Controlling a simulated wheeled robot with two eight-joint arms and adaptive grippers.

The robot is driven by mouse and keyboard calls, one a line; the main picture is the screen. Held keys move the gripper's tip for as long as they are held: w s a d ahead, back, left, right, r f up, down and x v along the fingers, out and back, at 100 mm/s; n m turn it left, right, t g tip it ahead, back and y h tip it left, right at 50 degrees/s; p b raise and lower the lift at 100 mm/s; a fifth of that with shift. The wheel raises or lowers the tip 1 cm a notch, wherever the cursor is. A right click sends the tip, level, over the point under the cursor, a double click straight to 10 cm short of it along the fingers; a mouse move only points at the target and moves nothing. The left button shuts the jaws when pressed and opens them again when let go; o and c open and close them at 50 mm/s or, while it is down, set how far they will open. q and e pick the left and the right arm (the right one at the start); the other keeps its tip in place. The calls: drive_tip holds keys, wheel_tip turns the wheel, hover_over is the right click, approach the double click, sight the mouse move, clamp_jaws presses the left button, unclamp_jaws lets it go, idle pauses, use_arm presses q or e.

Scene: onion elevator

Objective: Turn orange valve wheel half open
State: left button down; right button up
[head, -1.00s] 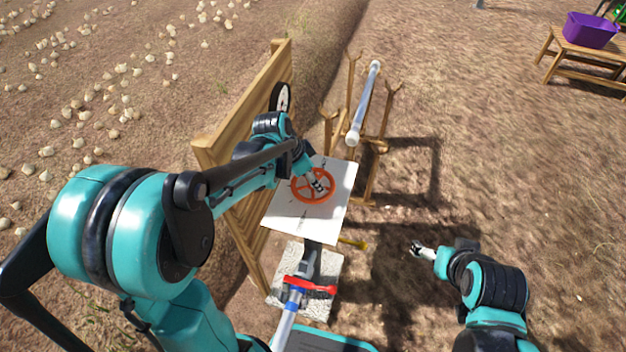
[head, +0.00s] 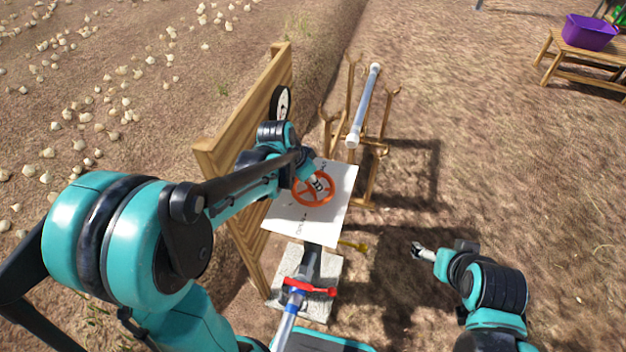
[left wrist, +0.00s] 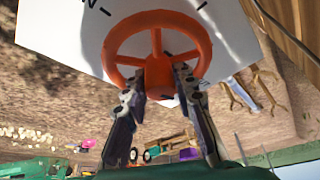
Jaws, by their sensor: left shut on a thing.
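The orange valve wheel (head: 299,195) is mounted in front of a white board (head: 288,217) with dark marks, at the middle of the head view. In the left wrist view the wheel (left wrist: 122,40) fills the top centre, with spokes meeting at a hub. My left gripper (head: 319,184) is at the wheel, shut on it. In the left wrist view its two fingers (left wrist: 160,88) sit on either side of the lower spoke and hub area, and the exact contact is partly hidden. My right gripper (head: 420,251) hangs over bare ground at lower right, away from the wheel. Its jaw opening is too small to judge.
A wooden plank wall (head: 230,140) with a round gauge (head: 280,103) stands left of the board. A wooden rack (head: 372,150) holds a pale pipe (head: 364,105) behind it. A red handle (head: 310,288) is below the board.

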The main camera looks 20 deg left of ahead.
use_arm(q)
drive_tip(key=n+y, duration=0.1)
drive_tip(key=n, duration=0.2)
drive_tip(key=shift+n+t+p, duration=0.3)
drive_tip(key=shift+t+p, duration=0.1)
drive_tip(key=n+y, duration=0.1)
drive_tip(key=n, duration=0.2)
drive_tip(key=shift+n+y, duration=0.3)
drive_tip(key=shift+y, duration=0.1)
drive_tip(key=n+y, duration=0.1)
drive_tip(key=n, duration=0.3)
drive_tip(key=shift+n+y+p, duration=0.3)
drive_tip(key=shift+y+p, duration=0.1)
drive_tip(key=shift+n+g+y, duration=0.5)
drive_tip(key=shift+n+y, duration=0.1)
drive_tip(key=shift+n, duration=1.3)
drive_tip(key=c, duration=1.2)
unclamp_jaws()
drive_tip(key=shift+r, duration=0.1)
